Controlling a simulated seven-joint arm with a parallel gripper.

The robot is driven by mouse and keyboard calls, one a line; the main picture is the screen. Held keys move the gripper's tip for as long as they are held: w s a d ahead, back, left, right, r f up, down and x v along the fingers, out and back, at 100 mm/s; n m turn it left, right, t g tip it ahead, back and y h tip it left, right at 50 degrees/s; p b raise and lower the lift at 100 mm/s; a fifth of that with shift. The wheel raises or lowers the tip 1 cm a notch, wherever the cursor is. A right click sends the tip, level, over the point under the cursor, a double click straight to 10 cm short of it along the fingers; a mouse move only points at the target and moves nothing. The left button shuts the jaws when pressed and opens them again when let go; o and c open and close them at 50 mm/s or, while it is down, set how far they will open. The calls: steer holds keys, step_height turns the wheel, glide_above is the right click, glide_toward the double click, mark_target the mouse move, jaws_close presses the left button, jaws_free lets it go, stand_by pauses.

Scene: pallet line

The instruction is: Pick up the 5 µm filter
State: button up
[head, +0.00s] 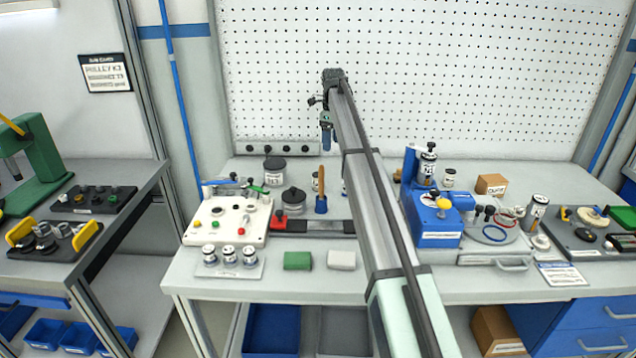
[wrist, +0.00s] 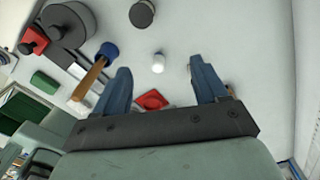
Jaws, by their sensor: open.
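My gripper (head: 326,143) is open and empty, high above the back of the bench, its fingers pointing down. In the wrist view, a small white round-topped object (wrist: 158,63) appears between the blue fingertips (wrist: 159,66), on the surface below and apart from them. No label reading 5 µm is legible. Candidate small labelled canisters in the head view are three on a front plate, at left (head: 209,254), middle (head: 229,255) and right (head: 249,256). Another canister (head: 448,178) stands at the back, and one (head: 535,208) at right. My arm hides part of the bench middle.
A dark jar (head: 293,202), a dark-lidded tin (head: 275,170) and a wooden-handled tool in a blue base (head: 321,204) stand left of my arm. A blue fixture (head: 436,228) stands right. Green (head: 298,261) and white (head: 342,260) blocks lie in front.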

steer(key=s+a+f+n, duration=0.1)
steer(key=a+f+n, duration=0.1)
steer(key=a+n, duration=0.5)
steer(key=f+n, duration=0.4)
steer(key=n, duration=0.7)
steer(key=d+f+n, duration=0.1)
steer(key=f+n, duration=0.4)
steer(key=n, duration=0.6)
steer(key=d+f+n, duration=0.1)
steer(key=f+n, duration=0.3)
steer(key=n, duration=0.6)
steer(key=shift+w+d+f+n, duration=0.1)
steer(key=shift+w+f+n, duration=0.05)
steer(key=shift+f+n, duration=0.25)
